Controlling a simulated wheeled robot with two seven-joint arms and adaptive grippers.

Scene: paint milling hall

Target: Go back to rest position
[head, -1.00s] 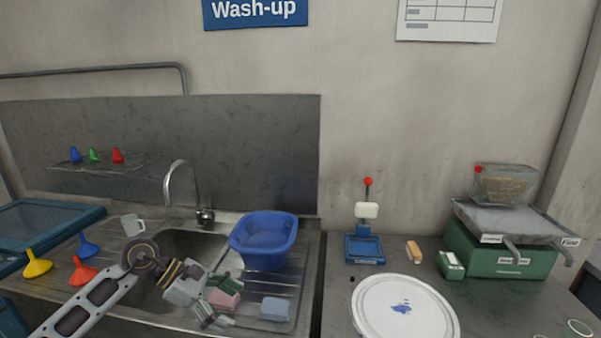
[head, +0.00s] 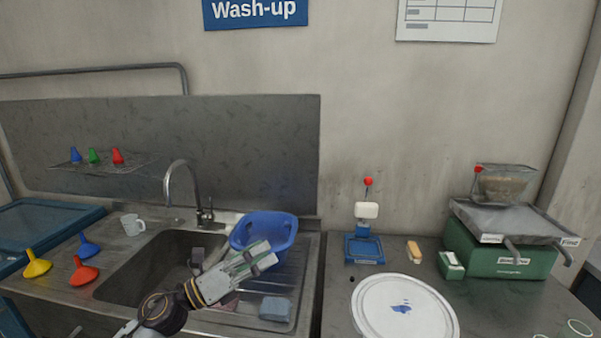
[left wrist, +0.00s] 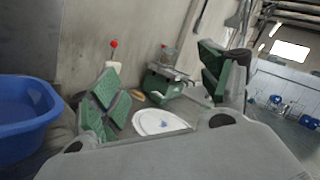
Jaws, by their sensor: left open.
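My left gripper (head: 261,255) reaches over the sink and drainboard, its fingers in front of the blue basin in the head view. In the left wrist view its two green-padded fingers (left wrist: 163,88) stand wide apart with nothing between them. My right gripper shows in neither view.
A blue basin (head: 264,229) sits behind the gripper. A sink (head: 135,265), a pale mug (head: 132,225), a blue-grey sponge (head: 275,308) and yellow (head: 36,264), red and blue funnels are around.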

